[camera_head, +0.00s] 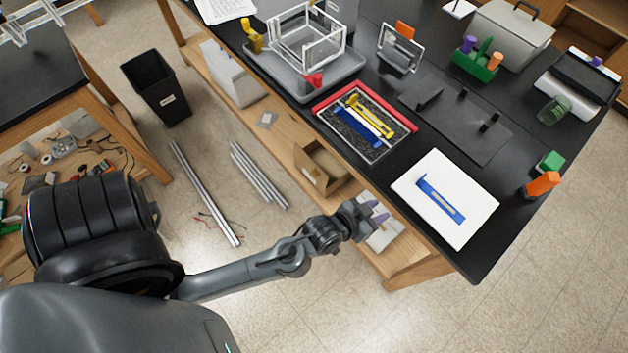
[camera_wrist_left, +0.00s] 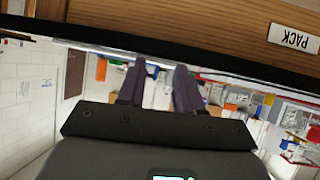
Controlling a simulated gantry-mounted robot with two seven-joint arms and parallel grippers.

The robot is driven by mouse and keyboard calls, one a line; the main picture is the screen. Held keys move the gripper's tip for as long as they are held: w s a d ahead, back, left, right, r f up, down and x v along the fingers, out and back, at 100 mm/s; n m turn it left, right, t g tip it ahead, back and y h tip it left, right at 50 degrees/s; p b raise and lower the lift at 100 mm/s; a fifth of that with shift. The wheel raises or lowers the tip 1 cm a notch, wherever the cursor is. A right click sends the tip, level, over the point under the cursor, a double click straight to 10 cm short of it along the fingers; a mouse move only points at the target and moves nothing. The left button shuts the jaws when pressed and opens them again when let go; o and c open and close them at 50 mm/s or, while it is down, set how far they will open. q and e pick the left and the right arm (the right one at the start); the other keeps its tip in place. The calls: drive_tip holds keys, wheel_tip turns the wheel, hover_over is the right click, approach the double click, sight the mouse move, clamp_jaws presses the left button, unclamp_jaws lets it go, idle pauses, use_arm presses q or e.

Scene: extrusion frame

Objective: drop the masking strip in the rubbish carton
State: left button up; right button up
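My left gripper (camera_head: 377,212) is beside the near long edge of the black table, over the lower wooden shelf. In the left wrist view its two dark purple fingers (camera_wrist_left: 158,88) are apart with nothing held between them. A blue strip-like piece with a pale middle (camera_head: 440,199) lies on a white board on the table, right of the gripper; I cannot tell if it is the masking strip. An open brown carton (camera_head: 307,166) stands on the lower shelf, up and left of the gripper; its inside shows only partly. My right gripper is not in view.
A red-edged tray (camera_head: 325,101) holds blue and yellow pieces. A dark mat (camera_head: 470,118), a green caddy (camera_head: 477,62) and a clear frame (camera_head: 307,40) on a grey tray stand farther back. A black bin (camera_head: 160,88) and metal extrusions (camera_head: 205,195) are on the floor.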

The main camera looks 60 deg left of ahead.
use_arm(q)
drive_tip(key=s+a+m+g, duration=0.1)
drive_tip(key=s+a+g, duration=0.1)
drive_tip(key=s+g, duration=0.3)
drive_tip(key=s, duration=0.4)
drive_tip(key=shift+s+a+f+m+h, duration=0.15)
drive_tip(key=shift+s+f+m+h, duration=0.15)
drive_tip(key=shift+s+h, duration=0.1)
drive_tip(key=o, duration=0.5)
drive_tip(key=s+a+r+g, duration=0.1)
drive_tip(key=s+a+g, duration=0.1)
drive_tip(key=s, duration=0.5)
drive_tip(key=shift+s+a+m+g+y, duration=0.2)
drive_tip(key=shift+m+g+y, duration=0.2)
drive_tip(key=shift+g, duration=0.3)
drive_tip(key=shift+w, duration=0.1)
drive_tip(key=shift+w, duration=0.1)
